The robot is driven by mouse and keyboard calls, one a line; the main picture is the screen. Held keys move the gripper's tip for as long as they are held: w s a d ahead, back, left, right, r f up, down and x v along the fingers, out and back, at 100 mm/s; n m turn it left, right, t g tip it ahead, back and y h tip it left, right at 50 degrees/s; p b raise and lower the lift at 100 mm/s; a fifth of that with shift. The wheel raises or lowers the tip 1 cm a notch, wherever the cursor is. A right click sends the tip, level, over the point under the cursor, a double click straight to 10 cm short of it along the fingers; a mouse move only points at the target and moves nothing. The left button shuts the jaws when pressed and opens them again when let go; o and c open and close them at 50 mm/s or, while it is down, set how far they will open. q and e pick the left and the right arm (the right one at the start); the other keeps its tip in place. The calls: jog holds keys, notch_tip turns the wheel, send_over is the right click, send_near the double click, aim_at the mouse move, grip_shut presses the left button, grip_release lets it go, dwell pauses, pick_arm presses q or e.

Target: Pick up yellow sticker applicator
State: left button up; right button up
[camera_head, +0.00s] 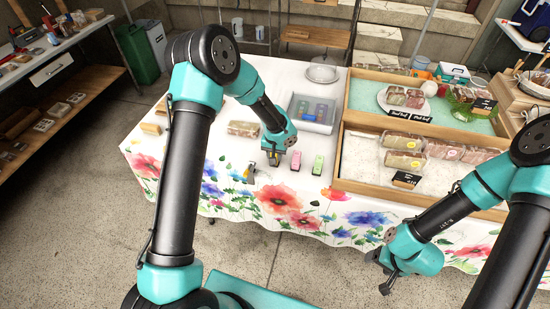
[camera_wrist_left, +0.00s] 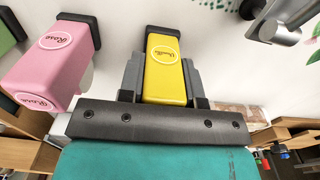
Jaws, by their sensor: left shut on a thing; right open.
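My left gripper (camera_head: 273,158) points down at the flowered tablecloth and is shut on the yellow sticker applicator. In the head view the fingers hide most of the applicator. In the left wrist view the yellow applicator (camera_wrist_left: 166,75) sits between both fingers, with its black end and round label showing. I cannot tell whether it is clear of the cloth. A pink applicator (camera_head: 295,160) stands just right of the gripper, and a green applicator (camera_head: 318,164) is beyond it. My right gripper (camera_head: 387,284) is open and empty, in front of the table's edge.
A dark and metallic tool (camera_head: 250,172) lies left of the gripper. A wooden-framed display (camera_head: 348,186) stands to the right. The cloth in front is clear.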

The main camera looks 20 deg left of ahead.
pick_arm(q)
jog(key=shift+r, duration=0.1)
jog(key=shift+r, duration=1.5)
jog(key=shift+s+d+r, duration=0.1)
jog(key=shift+s+r, duration=0.1)
jog(key=shift+s, duration=0.05)
jog(key=s+d, duration=0.2)
jog(key=s, duration=0.5)
jog(key=s+d+r, duration=0.1)
jog(key=s+d, duration=0.2)
jog(key=s, duration=0.4)
jog(key=shift+s+r, duration=0.2)
jog(key=shift+s, duration=0.1)
jog(key=shift+d, duration=0.1)
